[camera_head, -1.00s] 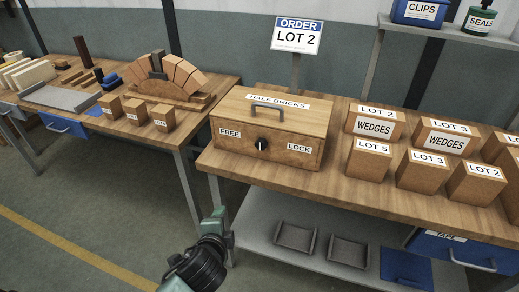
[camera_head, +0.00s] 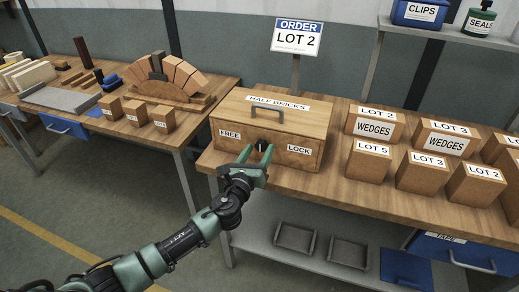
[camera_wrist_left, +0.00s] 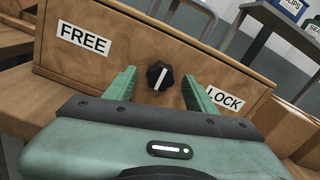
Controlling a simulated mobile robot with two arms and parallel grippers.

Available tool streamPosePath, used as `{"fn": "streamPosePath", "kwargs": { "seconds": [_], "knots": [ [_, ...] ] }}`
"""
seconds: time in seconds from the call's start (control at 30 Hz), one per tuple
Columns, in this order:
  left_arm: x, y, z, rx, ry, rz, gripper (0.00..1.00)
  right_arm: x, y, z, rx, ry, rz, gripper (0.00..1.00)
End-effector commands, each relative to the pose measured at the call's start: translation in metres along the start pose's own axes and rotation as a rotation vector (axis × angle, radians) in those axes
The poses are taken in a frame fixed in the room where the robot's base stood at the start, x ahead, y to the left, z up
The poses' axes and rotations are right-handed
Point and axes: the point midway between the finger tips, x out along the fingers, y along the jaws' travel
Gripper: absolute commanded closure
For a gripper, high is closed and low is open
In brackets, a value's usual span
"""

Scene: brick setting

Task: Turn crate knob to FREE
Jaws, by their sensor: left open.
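The wooden crate marked HALF BRICKS (camera_head: 300,118) stands on the bench, with FREE at the left of its front face and LOCK at the right. Its black round knob (camera_wrist_left: 160,75) sits between the two labels. A white mark on the knob runs nearly upright in the left wrist view; which label it points to I cannot tell. My left gripper (camera_head: 257,152) is open in front of the crate. Its green fingers stand either side of the knob, with gaps showing in the left wrist view. In the head view the fingers partly hide the knob. My right gripper is not in view.
A grey handle (camera_head: 281,112) is on the crate's top. Wooden boxes marked LOT and WEDGES (camera_head: 374,121) stand to the right. An ORDER LOT 2 sign (camera_head: 297,37) rises behind. The bench (camera_head: 330,183) has a clear strip before the crate.

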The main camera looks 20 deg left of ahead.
Motion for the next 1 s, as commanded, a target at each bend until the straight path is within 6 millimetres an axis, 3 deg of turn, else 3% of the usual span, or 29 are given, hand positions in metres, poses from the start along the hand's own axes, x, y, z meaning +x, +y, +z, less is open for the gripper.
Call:
{"fn": "streamPosePath", "kwargs": {
  "seconds": [0.4,0.6,1.0],
  "knots": [
    [0.0103,0.0,-0.0002,-0.001,0.001,0.001,0.45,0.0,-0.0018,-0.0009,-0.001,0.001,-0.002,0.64],
    [0.0101,0.0,-0.0002,-0.002,0.001,0.001,1.0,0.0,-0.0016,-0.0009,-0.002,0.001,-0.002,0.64],
    [0.0099,-0.0003,-0.0012,-0.067,0.001,0.0,1.0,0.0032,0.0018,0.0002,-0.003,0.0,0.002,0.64]
  ]
}}
